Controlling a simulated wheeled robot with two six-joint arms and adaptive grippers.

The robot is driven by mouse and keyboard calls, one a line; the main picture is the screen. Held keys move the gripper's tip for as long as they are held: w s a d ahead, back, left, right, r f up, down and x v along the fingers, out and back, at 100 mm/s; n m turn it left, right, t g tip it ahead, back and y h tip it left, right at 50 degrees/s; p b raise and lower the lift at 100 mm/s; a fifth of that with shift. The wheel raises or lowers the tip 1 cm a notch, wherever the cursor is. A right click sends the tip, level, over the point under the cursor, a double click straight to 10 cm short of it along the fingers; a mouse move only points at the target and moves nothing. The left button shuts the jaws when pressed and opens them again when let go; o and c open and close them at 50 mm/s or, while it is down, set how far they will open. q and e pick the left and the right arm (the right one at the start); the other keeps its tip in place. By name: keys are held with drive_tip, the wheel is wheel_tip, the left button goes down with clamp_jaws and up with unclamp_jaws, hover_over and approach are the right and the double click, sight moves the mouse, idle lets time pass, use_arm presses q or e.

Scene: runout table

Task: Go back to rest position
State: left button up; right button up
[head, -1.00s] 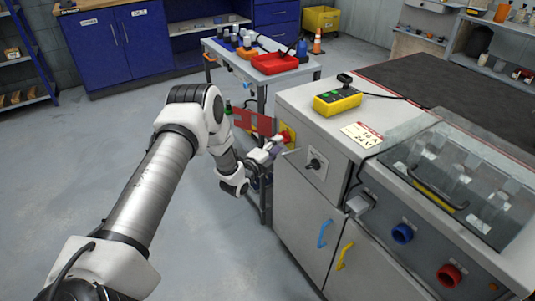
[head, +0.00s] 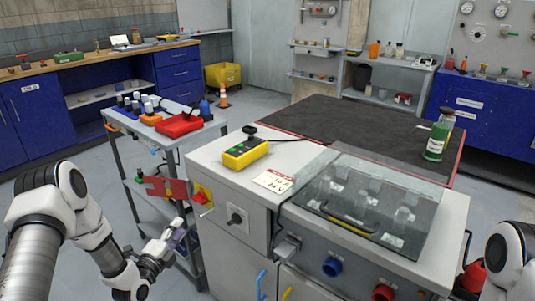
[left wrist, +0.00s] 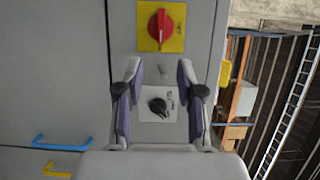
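My left gripper (head: 178,240) is beside the left side of the grey cabinet (head: 225,262), below the red switch and apart from it. In the left wrist view my left gripper (left wrist: 158,75) is open, with nothing between its fingers. Beyond the fingers are a red switch handle (left wrist: 161,25) on a yellow plate and a black knob (left wrist: 158,106) on a white plate. The red switch (head: 201,196) and the knob (head: 237,218) also show in the head view. Part of my right arm (head: 508,262) shows at the lower right edge; its gripper is out of view.
A yellow control box (head: 245,153) and a clear-covered unit (head: 370,205) are on the cabinet. A green bottle (head: 437,138) stands on the dark table top (head: 350,128). A cart with a red tray (head: 180,125) stands behind my left gripper. Floor at the left is free.

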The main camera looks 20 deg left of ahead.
use_arm(q)
drive_tip(key=d+m+g+h+p, duration=0.2)
drive_tip(key=d+h+p, duration=0.15)
drive_tip(key=d, duration=0.65)
drive_tip(key=s+d+f+n+g+p, duration=0.4)
drive_tip(key=s+d+f+g, duration=0.2)
drive_tip(key=s+d, duration=0.35)
drive_tip(key=s+f+n+g+y, duration=0.1)
drive_tip(key=s+f+n+g, duration=0.1)
drive_tip(key=s+n+g, duration=0.3)
drive_tip(key=s+a+f+n+g+y, duration=0.1)
drive_tip(key=s+n+g, duration=0.4)
drive_tip(key=s+n, duration=0.6)
drive_tip(key=s+y, duration=0.1)
drive_tip(key=s, duration=0.7)
drive_tip(key=shift+s+f, duration=0.15)
drive_tip(key=shift+f, duration=0.2)
drive_tip(key=shift+y, duration=0.25)
